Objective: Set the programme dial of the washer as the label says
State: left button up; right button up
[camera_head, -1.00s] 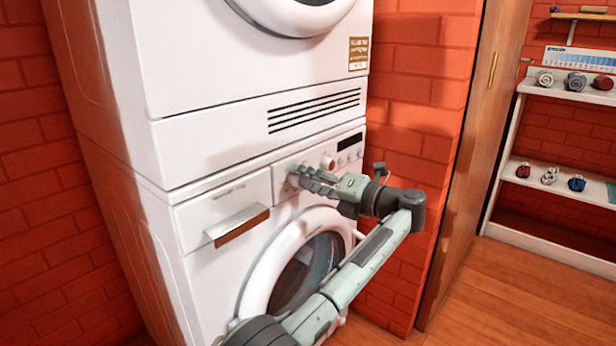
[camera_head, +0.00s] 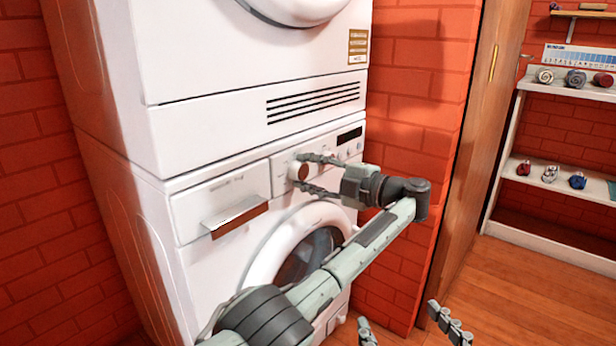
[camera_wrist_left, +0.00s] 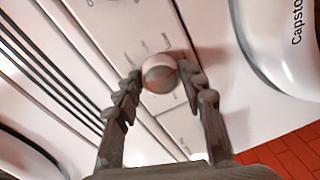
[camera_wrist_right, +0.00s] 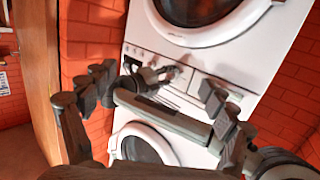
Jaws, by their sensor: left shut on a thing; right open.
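The washer (camera_head: 190,290) is the lower white machine, with a control panel at its top. My left gripper (camera_head: 297,172) has its two fingers on either side of a round, pale programme dial on that panel, shut on it. In the left wrist view the dial (camera_wrist_left: 160,74) sits between the fingertips, with short tick marks around it and a thin reddish line on its face. A brown label (camera_head: 358,46) is on the upper machine; its text is too small to read. My right gripper (camera_head: 400,318) is open and empty, low and away from the panel.
A detergent drawer front (camera_head: 222,208) is left of the dial, and the round washer door (camera_head: 262,262) is below. A dark display (camera_head: 349,135) is to the right. A wooden door edge (camera_head: 470,160) and white shelves (camera_head: 545,175) stand further right.

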pick_arm(q)
jog(key=shift+w+r+m+b, duration=0.15)
jog(key=shift+m+b, duration=0.15)
jog(key=shift+m, duration=0.6)
pick_arm(e)
jog(key=shift+a+r+t+y, duration=0.25)
jog(key=shift+a+r+t, duration=0.15)
jog(key=shift+r, duration=0.5)
jog(key=shift+a+r+t+y, duration=0.3)
jog(key=shift+a+r, duration=0.1)
jog(key=shift+r, duration=0.45)
pick_arm(q)
jog(key=o, duration=1.2)
jog(key=shift+c, duration=0.2)
jog(key=r, duration=0.9)
jog(key=shift+d+r, duration=0.15)
jog(key=shift+d, duration=0.05)
jog(key=shift+r, duration=0.2)
jog(key=shift+a+r, duration=0.1)
jog(key=shift+r, duration=0.05)
